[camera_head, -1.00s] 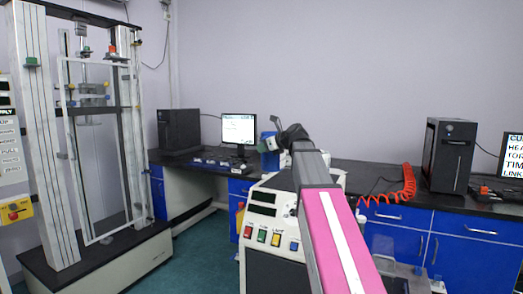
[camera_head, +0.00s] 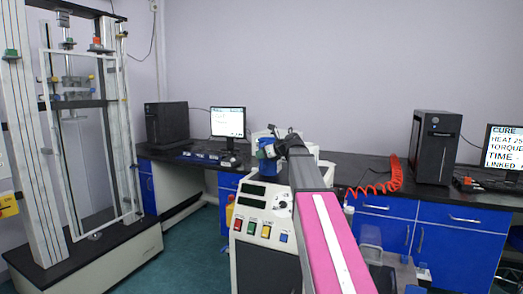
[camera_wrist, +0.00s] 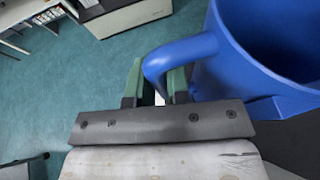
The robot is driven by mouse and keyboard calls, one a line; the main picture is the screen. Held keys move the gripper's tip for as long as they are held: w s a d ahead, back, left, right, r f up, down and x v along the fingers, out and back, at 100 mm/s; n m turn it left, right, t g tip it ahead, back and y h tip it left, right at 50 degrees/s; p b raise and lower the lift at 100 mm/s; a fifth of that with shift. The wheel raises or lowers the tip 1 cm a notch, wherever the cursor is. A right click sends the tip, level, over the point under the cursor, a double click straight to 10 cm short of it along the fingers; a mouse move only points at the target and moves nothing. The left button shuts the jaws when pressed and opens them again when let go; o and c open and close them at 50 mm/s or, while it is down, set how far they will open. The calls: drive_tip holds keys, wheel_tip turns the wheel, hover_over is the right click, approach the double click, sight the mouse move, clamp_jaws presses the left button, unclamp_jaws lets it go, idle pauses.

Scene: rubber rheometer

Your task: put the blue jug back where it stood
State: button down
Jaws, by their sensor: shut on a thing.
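The blue jug (camera_head: 268,157) is at the end of my arm in the head view, over or on the white machine with the colored buttons. In the wrist view the jug (camera_wrist: 262,60) fills the upper right, its open mouth toward the camera. My gripper (camera_wrist: 160,84) is shut on the jug's blue handle, with green finger pads on either side of it. In the head view the gripper (camera_head: 280,149) is small and partly hidden by my arm. I cannot tell whether the jug's base touches the machine.
The white machine (camera_head: 262,232) has a panel of colored buttons. A black counter holds a monitor (camera_head: 228,121), a black computer tower (camera_head: 432,147) and a red coiled hose (camera_head: 392,178). A tall test frame (camera_head: 80,130) stands at left. Open green floor (camera_head: 190,255) lies between.

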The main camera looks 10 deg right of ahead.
drive_tip(key=shift+f, duration=0.4)
drive_tip(key=c, duration=1.5)
unclamp_jaws()
drive_tip(key=shift+f, duration=0.2)
drive_tip(key=o, duration=0.4)
drive_tip(key=shift+r, duration=0.15)
drive_tip(key=v, duration=1.2)
